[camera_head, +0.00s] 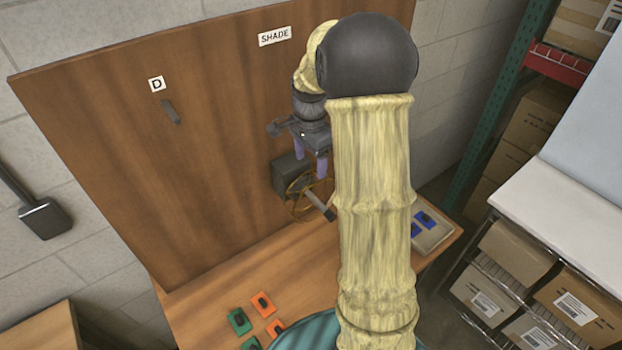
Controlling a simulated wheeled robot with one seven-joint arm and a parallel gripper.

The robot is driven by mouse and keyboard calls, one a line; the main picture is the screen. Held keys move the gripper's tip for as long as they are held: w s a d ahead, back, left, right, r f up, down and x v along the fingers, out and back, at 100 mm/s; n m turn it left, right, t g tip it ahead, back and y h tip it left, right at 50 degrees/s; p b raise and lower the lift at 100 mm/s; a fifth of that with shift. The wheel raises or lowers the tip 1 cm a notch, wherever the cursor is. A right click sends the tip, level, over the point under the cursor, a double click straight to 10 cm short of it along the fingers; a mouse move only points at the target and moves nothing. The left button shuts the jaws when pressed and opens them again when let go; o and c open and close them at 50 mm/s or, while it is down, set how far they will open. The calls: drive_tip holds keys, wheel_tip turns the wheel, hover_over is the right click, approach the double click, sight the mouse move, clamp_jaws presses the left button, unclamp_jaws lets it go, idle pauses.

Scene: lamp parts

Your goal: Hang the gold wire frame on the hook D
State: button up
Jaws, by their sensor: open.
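The gold wire frame (290,204) shows as a thin ring with spokes low on the upright wooden board, around a grey peg (318,205). My arm partly hides its right side, and I cannot tell exactly what supports it. My gripper (310,166) is open, with purple fingers just above the frame; I cannot tell whether they touch it. The hook D (171,113) is a short dark peg at the board's upper left, under the D label (157,84). It is bare.
A dark box (290,175) is on the board beside the frame. The SHADE label (275,36) is near the board's top. Orange and green pieces (262,304) and a tray with blue pieces (433,234) lie on the table. The board between hook D and my gripper is clear.

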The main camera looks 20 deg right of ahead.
sight(311, 177)
wheel_tip(311, 177, down, 8)
drive_tip(key=shift+f+p, duration=0.2)
drive_tip(key=shift+p, duration=0.8)
drive_tip(key=shift+c, duration=0.4)
drive_tip(key=c, duration=1.1)
drive_tip(key=shift+s, duration=0.1)
drive_tip(key=shift+s+d+b, duration=0.35)
drive_tip(key=shift+s+d, duration=0.1)
drive_tip(key=shift+s, duration=1.95)
drive_tip(key=shift+s+d+b, duration=0.4)
drive_tip(key=shift+s+d, duration=0.1)
drive_tip(key=shift+s, duration=1.95)
drive_tip(key=shift+s+d+b, duration=0.35)
drive_tip(key=shift+s+d, duration=0.1)
drive_tip(key=shift+s, duration=1.95)
